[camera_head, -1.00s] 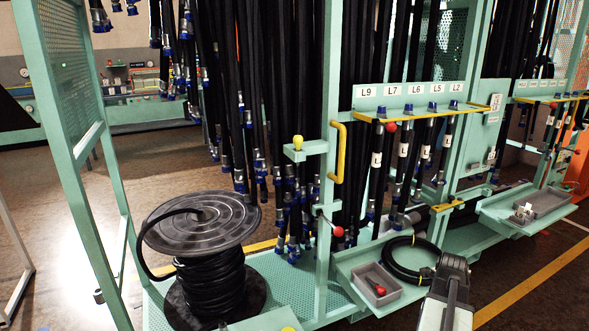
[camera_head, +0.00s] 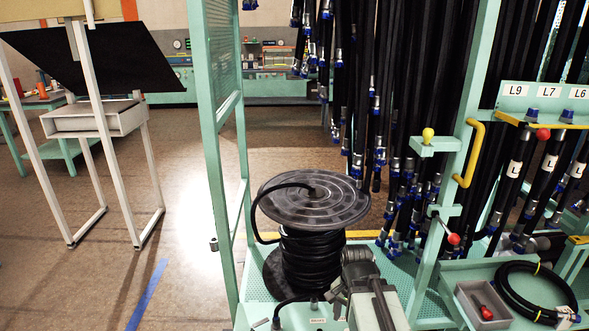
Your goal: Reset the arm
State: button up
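My arm (camera_head: 378,298) rises from the bottom edge, right of centre, in front of the cart. Its dark upper end is beside the lower right of the black hose reel. A small grey part (camera_head: 340,292) shows at the arm's left side. I cannot make out gripper fingers or whether they hold anything. The reel's grey disc (camera_head: 335,205) lies above a coil of black hose (camera_head: 312,258) on the green cart floor.
Black hoses with blue fittings (camera_head: 395,205) hang behind the green frame. A grey bin with a red-handled item (camera_head: 467,299) and a coiled hose (camera_head: 518,268) lie on a tray at right. A white-legged stand (camera_head: 95,120) is at left. Brown floor between stand and cart is open.

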notch_tip(320, 180, up, 20)
jog(key=n+p, duration=0.8)
jog(key=p, duration=1.2)
jog(key=shift+s+d+n, duration=0.15)
jog(key=shift+s+n, duration=0.05)
jog(key=shift+n, duration=0.1)
jog(key=shift+f, duration=0.1)
jog(key=shift+c, duration=0.3)
